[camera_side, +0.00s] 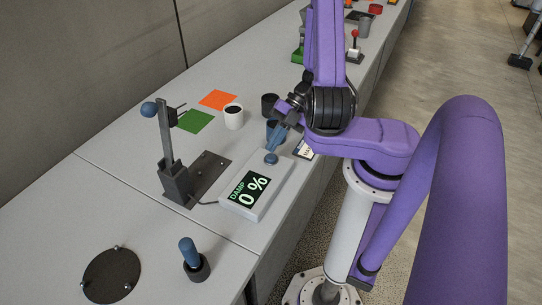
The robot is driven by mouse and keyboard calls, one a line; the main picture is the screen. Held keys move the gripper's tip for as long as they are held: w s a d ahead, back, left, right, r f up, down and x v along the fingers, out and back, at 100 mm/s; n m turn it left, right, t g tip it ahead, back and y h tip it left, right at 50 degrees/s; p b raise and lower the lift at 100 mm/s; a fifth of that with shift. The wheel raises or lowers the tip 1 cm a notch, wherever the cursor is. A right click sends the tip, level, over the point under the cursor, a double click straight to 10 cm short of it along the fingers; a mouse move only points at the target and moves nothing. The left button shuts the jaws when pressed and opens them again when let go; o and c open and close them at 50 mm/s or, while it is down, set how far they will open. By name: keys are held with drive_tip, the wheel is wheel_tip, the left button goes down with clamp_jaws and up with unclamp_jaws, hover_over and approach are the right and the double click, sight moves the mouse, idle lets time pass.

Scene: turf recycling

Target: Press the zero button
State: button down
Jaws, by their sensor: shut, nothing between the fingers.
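The zero button is a round blue-grey button (271,158) on the upper end of a white box (281,180). The box has a dark display (249,190) reading "DAMP 0 %" in light green and white. My gripper (273,148) is shut and points down at the button from above. Its fingertips are at or just over the button's top. I cannot tell whether they touch it.
A blue-handled tool (188,251) stands in a black holder in front.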

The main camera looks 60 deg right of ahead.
sight(274, 155)
drive_tip(key=shift+r, duration=2.15)
drive_tip(key=shift+n, duration=0.3)
